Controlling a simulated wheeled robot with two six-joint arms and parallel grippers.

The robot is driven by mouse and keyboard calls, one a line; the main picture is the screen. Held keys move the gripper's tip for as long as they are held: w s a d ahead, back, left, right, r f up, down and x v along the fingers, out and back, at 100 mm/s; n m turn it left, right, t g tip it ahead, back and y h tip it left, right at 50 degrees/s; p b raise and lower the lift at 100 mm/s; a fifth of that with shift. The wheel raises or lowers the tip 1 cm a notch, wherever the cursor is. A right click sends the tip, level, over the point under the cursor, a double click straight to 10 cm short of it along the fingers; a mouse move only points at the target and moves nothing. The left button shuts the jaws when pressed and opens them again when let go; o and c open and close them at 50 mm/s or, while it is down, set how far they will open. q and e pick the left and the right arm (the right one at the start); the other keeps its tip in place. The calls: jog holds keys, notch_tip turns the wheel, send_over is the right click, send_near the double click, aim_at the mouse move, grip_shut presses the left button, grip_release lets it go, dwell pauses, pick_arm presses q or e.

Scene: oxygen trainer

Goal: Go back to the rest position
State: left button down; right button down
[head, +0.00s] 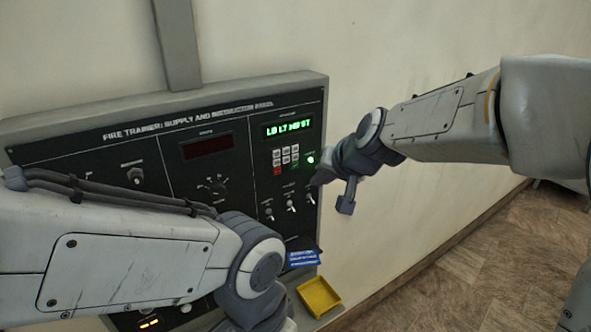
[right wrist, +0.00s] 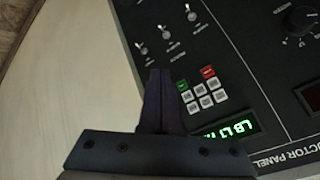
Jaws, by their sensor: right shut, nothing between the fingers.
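My right gripper (head: 322,178) is shut and empty. It is in front of the right edge of the black trainer panel (head: 90,150), close to the lit green button (head: 311,160). In the right wrist view, the shut fingers (right wrist: 158,76) point at the panel beside the keypad (right wrist: 204,98). Whether they touch the panel cannot be told. My left arm comes in from the left across the panel's lower part, and its wrist bends down at the bottom edge; its fingers do not show.
A green display (head: 287,128) is lit above the keypad, and a dark red display (head: 208,146) is left of it. Toggle switches (head: 291,206) sit below. A blue label (head: 303,258) and a yellow tray (head: 319,297) are low right. Bare wall (head: 420,50) lies right.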

dwell(0.5)
jog(key=s+a+f+n+g+b, duration=0.15)
jog(key=s+f, duration=0.25)
jog(key=s, duration=0.4)
jog(key=s+a+f+n+g, duration=0.1)
jog(key=s+f+n+g, duration=0.25)
jog(key=s, duration=0.45)
jog(key=s+d+f+n+g+h, duration=0.1)
jog(key=s+d+f+n, duration=0.1)
jog(key=s, duration=0.5)
jog(key=s+d+f+n+g+h, duration=0.1)
jog(key=s+d+f+h, duration=0.1)
jog(key=s+d+f, duration=0.2)
jog(key=s, duration=0.3)
jog(key=shift+s+n+g+b, duration=0.3)
jog(key=shift+n+g+b, duration=0.05)
jog(key=shift+n+g, duration=0.05)
